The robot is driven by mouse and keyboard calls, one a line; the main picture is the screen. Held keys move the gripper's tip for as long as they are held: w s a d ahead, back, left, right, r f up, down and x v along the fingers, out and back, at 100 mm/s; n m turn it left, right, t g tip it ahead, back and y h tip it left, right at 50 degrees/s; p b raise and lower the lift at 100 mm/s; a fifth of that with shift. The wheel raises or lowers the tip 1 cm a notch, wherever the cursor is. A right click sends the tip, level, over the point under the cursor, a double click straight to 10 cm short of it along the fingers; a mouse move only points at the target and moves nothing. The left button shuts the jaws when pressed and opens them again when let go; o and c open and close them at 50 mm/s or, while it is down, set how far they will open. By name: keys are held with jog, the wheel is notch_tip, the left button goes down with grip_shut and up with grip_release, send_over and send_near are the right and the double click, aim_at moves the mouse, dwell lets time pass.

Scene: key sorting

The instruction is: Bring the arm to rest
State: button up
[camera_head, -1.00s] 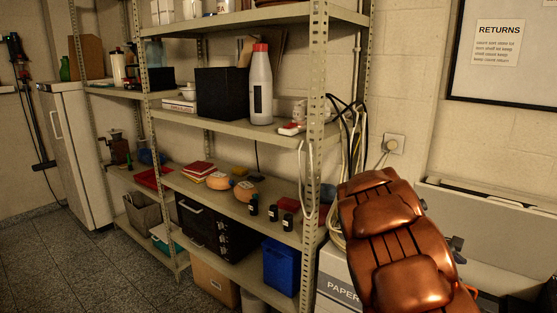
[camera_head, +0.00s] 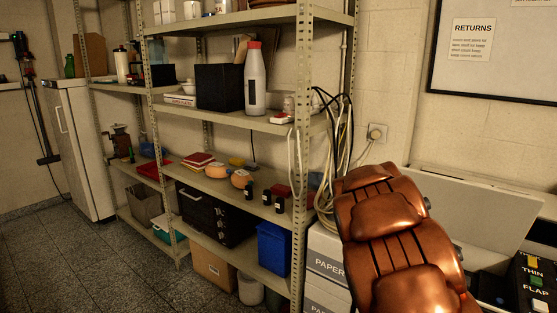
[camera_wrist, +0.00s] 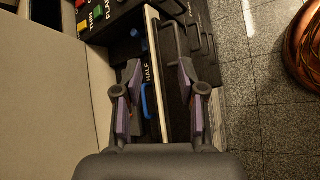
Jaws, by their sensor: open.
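My gripper (camera_wrist: 160,66) is open in the wrist view, with its two grey and purple fingers spread apart. Nothing is held between them. A black panel with the word HALF (camera_wrist: 148,73) and a blue part (camera_wrist: 147,100) lies below the fingers. My copper-brown arm fills the lower right of the head view; my gripper is not visible there.
A black box labelled THIN and FLAP (camera_head: 535,285) stands at the lower right. A metal shelving unit (camera_head: 303,150) with bins, bottles and small boxes stands left of my arm. Stacked paper boxes (camera_head: 325,264) are beside the arm. Speckled floor (camera_head: 90,260) is open at left.

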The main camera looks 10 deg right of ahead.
jog(key=s+a+f+m+y+b, duration=0.1)
jog(key=s+a+f+y+b, duration=0.25)
jog(key=s+a, duration=0.6)
jog(key=s+a+f+m+t+y+b, duration=0.1)
jog(key=s+a+f+m+y+b, duration=0.3)
jog(key=a, duration=1)
jog(key=s+a+f+n+y+b, duration=0.15)
jog(key=s+a+f, duration=0.35)
jog(key=s+a, duration=0.55)
notch_tip(320, 180, up, 19)
jog(key=w+a+t+p, duration=0.1)
jog(key=w+a+p, duration=0.1)
jog(key=p, duration=1.5)
jog(key=shift+w+f+p, duration=0.15)
jog(key=shift+w+p, duration=0.1)
jog(key=shift+p, duration=0.1)
jog(key=shift+d+m, duration=0.15)
jog(key=shift+m, duration=0.1)
